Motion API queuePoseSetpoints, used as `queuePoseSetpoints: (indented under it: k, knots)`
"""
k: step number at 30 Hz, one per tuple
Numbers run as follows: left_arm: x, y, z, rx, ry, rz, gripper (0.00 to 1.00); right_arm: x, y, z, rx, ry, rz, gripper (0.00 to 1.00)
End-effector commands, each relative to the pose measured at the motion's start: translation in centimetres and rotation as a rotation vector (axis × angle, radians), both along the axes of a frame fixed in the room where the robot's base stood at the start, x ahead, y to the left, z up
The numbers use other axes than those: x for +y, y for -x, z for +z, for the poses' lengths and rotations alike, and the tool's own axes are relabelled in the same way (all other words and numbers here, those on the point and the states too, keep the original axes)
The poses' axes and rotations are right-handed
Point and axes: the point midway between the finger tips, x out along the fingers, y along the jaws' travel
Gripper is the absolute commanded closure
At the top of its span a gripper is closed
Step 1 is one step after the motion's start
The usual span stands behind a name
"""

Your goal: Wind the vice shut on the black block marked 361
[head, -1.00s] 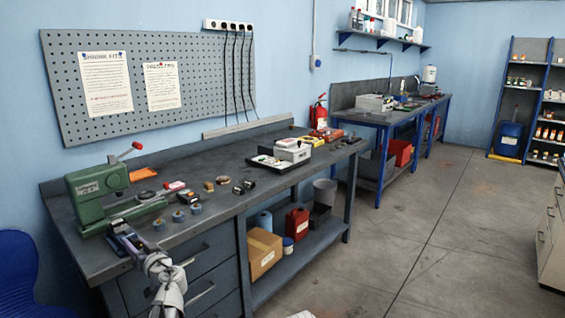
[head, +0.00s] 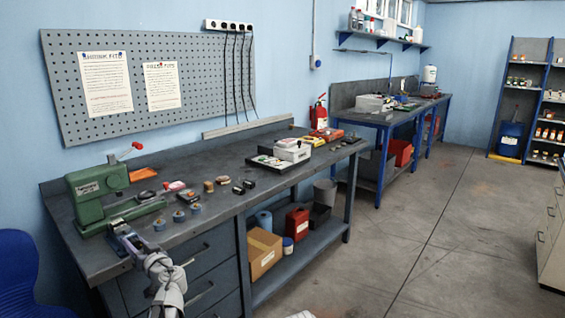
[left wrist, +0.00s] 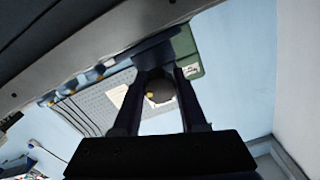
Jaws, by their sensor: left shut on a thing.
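My left gripper (head: 128,243) is at the front edge of the bench, at the blue-grey vice (head: 117,227) in front of the green press. In the left wrist view my left gripper (left wrist: 160,98) has its two dark fingers on either side of a round dark knob (left wrist: 160,90) with a yellow dot, and is shut on it. The knob seems to be the vice's winding handle. The vice's jaws are too small and covered to tell their gap. I cannot read the mark 361 on any block. My right gripper is not in view.
The green press (head: 98,196) with a red-tipped lever stands just behind the vice. Several small blue-grey pieces (head: 195,208) and dark blocks (head: 249,184) lie to its right. A white box (head: 291,150) stands further along. The bench middle (head: 225,165) is mostly clear.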

Motion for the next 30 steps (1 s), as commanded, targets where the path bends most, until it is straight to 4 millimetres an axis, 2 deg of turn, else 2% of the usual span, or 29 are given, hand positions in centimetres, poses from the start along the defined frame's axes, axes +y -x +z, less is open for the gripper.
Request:
queuePoseSetpoints:
  k: [8, 18, 30]
  knots:
    - [-0.02, 0.01, 0.0, 0.006, -0.004, -0.001, 1.0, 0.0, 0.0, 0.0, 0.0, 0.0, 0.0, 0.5]
    - [-0.03, 0.0, -0.01, 0.221, -0.188, -0.001, 1.0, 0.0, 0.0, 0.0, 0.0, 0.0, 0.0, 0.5]
    - [-0.04, -0.01, 0.0, 0.23, -0.196, -0.001, 1.0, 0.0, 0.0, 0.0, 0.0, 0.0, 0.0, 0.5]
